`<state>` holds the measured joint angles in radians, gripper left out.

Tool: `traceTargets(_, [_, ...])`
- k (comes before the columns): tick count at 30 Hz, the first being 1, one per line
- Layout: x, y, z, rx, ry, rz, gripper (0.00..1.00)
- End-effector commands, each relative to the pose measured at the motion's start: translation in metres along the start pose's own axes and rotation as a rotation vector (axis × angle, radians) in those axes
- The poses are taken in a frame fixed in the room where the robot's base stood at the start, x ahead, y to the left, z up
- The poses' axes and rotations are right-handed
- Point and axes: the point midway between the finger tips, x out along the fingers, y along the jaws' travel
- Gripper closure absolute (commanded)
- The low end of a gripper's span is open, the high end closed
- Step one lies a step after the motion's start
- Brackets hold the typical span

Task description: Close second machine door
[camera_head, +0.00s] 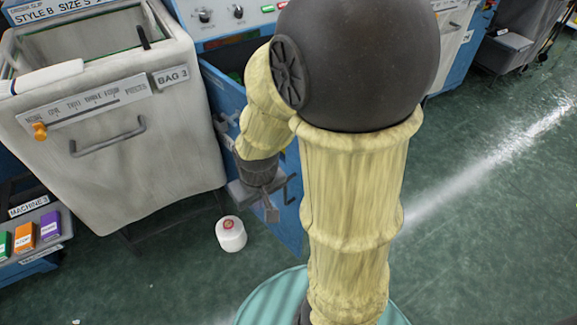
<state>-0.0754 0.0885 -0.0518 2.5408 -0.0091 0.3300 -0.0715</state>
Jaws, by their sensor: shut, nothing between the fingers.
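A blue machine door (289,226) stands swung out from a blue machine (225,25) behind my arm. It is seen at a steep angle, and my arm hides much of it. A dark bar handle (291,188) shows on the door. My gripper (271,214) points down in front of the door, close to the handle. Its fingers are shut and hold nothing. I cannot tell whether it touches the door or the handle.
A pale bag bin (180,125) labelled BAG 3 stands left of the door. A white cone or spool (230,234) lies on the floor below. A small panel with coloured buttons (38,230) is at far left. Green floor at right is clear.

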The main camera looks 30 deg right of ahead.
Motion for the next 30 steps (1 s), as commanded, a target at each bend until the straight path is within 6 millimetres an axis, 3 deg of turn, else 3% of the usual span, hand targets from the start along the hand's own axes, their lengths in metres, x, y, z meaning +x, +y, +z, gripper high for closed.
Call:
traceTargets(2, [-0.007, -0.005, -0.006, -0.084, -0.046, 0.004, 1.00])
traceTargets(15, [0.007, -0.017, -0.014, -0.706, -0.310, 0.122, 1.00])
traceTargets(23, [0.001, -0.006, -0.017, -1.118, -0.471, 0.259, 1.00])
traceTargets(30, [-0.019, 0.009, -0.035, -1.507, -0.622, 0.423, 1.00])
